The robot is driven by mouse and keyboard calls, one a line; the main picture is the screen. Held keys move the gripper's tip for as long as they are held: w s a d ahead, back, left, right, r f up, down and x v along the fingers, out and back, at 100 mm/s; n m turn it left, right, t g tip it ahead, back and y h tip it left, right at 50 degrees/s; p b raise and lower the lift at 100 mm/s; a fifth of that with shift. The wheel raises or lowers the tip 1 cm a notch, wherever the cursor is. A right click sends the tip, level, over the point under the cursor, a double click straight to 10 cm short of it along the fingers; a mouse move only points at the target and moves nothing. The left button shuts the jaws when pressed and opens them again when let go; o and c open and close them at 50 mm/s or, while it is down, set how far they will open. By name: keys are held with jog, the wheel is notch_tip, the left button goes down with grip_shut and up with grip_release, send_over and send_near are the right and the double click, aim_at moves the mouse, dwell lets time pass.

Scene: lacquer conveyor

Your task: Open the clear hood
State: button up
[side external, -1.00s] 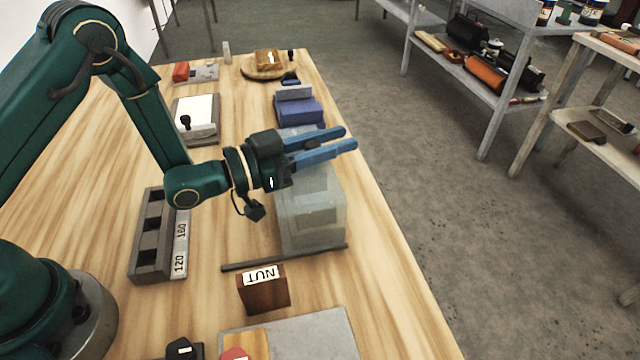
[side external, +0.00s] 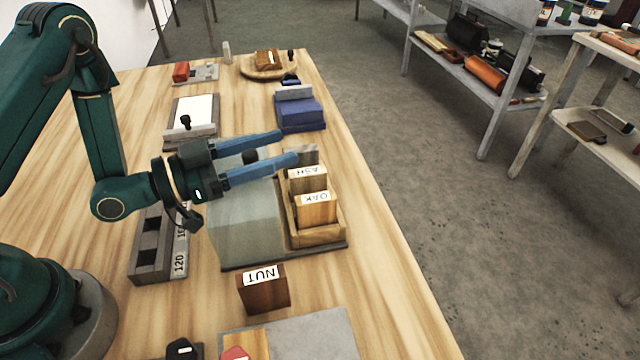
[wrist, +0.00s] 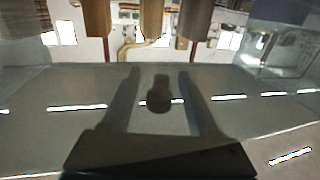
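The clear hood (side external: 240,235) is a pale, see-through box on the left part of its dark base. It stands to the left of a wooden tray (side external: 318,240), which is uncovered and holds blocks labelled ASH (side external: 307,180) and OAK (side external: 316,209). My gripper (side external: 288,146) is above the hood, its two blue fingers pointing right and apart. A dark knob (side external: 250,156) sits between the fingers. In the wrist view, the knob (wrist: 158,93) shows between the spread fingers with a gap on each side. Contact with the hood is not visible.
A NUT block (side external: 263,289) stands in front of the hood's base. A grey slotted rack (side external: 150,262) is close on the left. Blue-purple boxes (side external: 300,113) and a white panel (side external: 195,108) lie behind. The table is clear along its right edge.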

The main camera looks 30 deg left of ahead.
jog(key=shift+r, duration=0.1)
jog(key=r, duration=0.4)
jog(key=shift+a+r, duration=0.2)
jog(key=shift+a, duration=0.15)
jog(key=s+a+r, duration=0.2)
jog(key=a+r, duration=0.4)
jog(key=a, duration=0.4)
jog(key=shift+s+a+r, duration=0.2)
jog(key=shift+a, duration=0.15)
